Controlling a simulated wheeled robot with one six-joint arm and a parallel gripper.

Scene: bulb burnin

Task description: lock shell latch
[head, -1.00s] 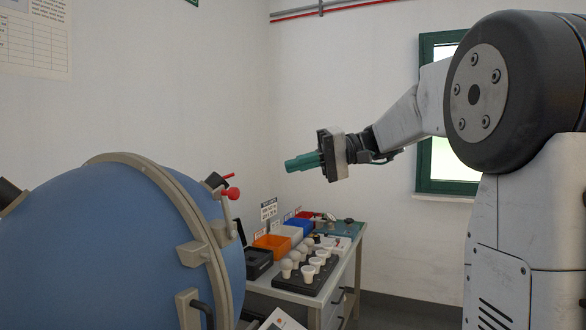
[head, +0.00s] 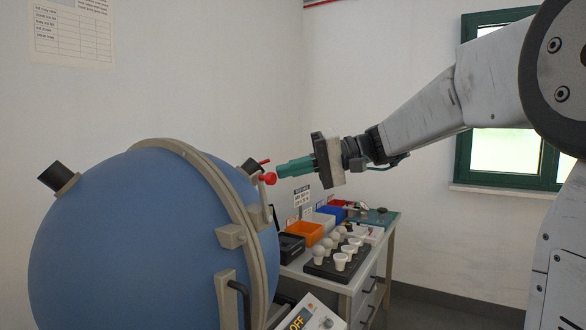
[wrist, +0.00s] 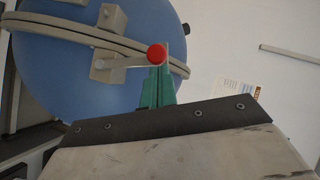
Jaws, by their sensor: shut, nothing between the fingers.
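The blue spherical shell (head: 130,250) stands at the left, with a beige flange band (head: 225,190) around its seam. The latch lever (head: 263,192) sits on the band's upper right and carries a red knob (head: 269,178). In the wrist view the red knob (wrist: 157,54) and the pale lever (wrist: 120,64) show just beyond my fingertips. My gripper (head: 279,171) has green fingers that are shut and empty, pointing left at the knob. The tips look very close to the knob; I cannot tell whether they touch it.
A workbench (head: 352,285) behind the shell holds a dark tray (head: 335,272) of bulbs and cups, an orange bin (head: 304,233) and a blue bin (head: 320,220). A display box (head: 310,315) reading OFF stands at the front.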

